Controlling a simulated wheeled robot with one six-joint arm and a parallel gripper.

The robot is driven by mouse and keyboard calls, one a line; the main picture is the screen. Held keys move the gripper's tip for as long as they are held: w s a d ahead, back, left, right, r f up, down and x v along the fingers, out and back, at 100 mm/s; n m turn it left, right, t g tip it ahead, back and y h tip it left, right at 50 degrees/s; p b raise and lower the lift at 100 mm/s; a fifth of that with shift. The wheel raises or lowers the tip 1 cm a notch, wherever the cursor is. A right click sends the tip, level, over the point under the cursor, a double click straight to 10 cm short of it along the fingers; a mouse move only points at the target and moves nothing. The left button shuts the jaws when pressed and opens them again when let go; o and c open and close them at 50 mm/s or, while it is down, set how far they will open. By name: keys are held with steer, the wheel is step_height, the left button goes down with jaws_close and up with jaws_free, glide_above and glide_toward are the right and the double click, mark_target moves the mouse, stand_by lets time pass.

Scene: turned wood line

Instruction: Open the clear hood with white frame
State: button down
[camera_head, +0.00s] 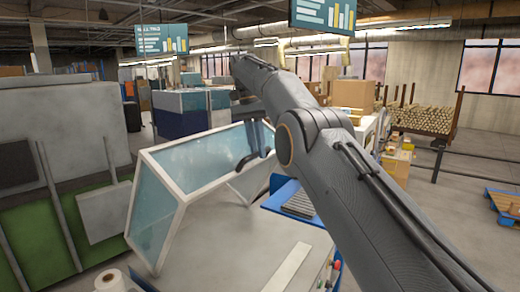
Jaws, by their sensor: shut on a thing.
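The clear hood with white frame (183,198) stands over a grey bench top (225,250) in the middle left of the head view. Its bluish see-through panels are tilted, and its near lower edge appears raised off the bench, with open space under it. A dark curved handle (247,160) is on the hood's front panel, towards its right end. My gripper (262,143) is at this handle and shut on it. The fingertips are small and partly hidden by my arm, which crosses from the lower right.
A blue tray (275,206) with a dark ribbed item (299,204) lies right of the hood. A white roll (109,281) stands at the lower left. A grey and green machine (80,130) fills the left side. Boxes (353,95) stand behind my arm.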

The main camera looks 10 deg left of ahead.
steer(key=shift+a+f, duration=0.35)
steer(key=shift+f, duration=0.2)
steer(key=c, duration=2)
jaws_free()
steer(key=shift+o, duration=1.4)
steer(key=shift+a+f, duration=0.1)
steer(key=shift+a, duration=0.15)
steer(key=shift+w+d+r, duration=0.1)
steer(key=shift+d+r, duration=0.15)
steer(key=shift+d, duration=0.15)
steer(key=shift+d, duration=0.1)
